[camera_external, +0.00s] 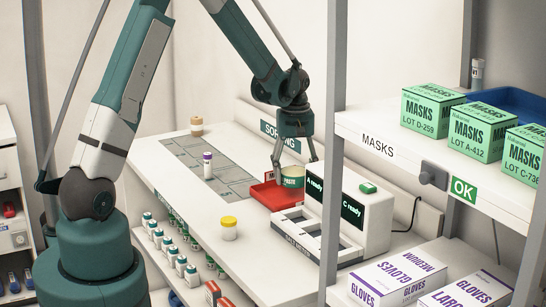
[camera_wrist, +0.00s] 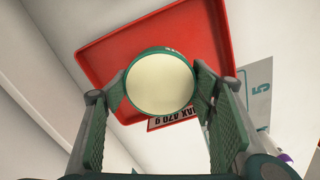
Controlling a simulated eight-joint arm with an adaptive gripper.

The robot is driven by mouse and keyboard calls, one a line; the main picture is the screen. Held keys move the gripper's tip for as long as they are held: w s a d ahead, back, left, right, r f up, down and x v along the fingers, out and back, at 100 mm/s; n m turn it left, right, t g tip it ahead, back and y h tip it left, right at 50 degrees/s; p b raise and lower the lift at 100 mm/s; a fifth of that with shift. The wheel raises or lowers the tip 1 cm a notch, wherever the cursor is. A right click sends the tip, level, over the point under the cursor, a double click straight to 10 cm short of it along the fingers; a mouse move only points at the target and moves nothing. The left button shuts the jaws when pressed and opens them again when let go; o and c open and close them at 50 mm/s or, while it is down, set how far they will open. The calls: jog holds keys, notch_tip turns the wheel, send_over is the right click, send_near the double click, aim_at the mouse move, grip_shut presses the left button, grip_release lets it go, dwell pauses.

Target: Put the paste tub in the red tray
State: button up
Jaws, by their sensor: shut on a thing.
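The paste tub (camera_external: 291,177) is a short green tub with a cream lid and a "PASTE" label. My gripper (camera_external: 294,168) points down and is shut on it, one finger on each side. In the wrist view the tub's round cream lid (camera_wrist: 160,82) sits between the green finger pads of my gripper (camera_wrist: 158,100). The red tray (camera_external: 262,194) lies on the white counter beneath and around the tub in the external view. In the wrist view the red tray (camera_wrist: 100,50) shows behind the tub. I cannot tell whether the tub touches the tray floor.
A white device (camera_external: 362,215) with dark displays stands right of the tray. A yellow-lidded jar (camera_external: 229,228), a purple-capped tube (camera_external: 207,165) and a brown-capped bottle (camera_external: 197,127) stand on the counter (camera_external: 185,200). A shelf (camera_external: 400,150) with mask boxes (camera_external: 432,108) is at right.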

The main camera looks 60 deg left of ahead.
aim_at(294, 185)
jog(key=shift+f, duration=0.1)
jog(key=shift+f, duration=1.85)
jog(key=shift+f, duration=0.15)
jog(key=o, duration=1.1)
jog(key=shift+c, duration=0.2)
notch_tip(294, 185, up, 12)
jog(key=shift+r, duration=0.2)
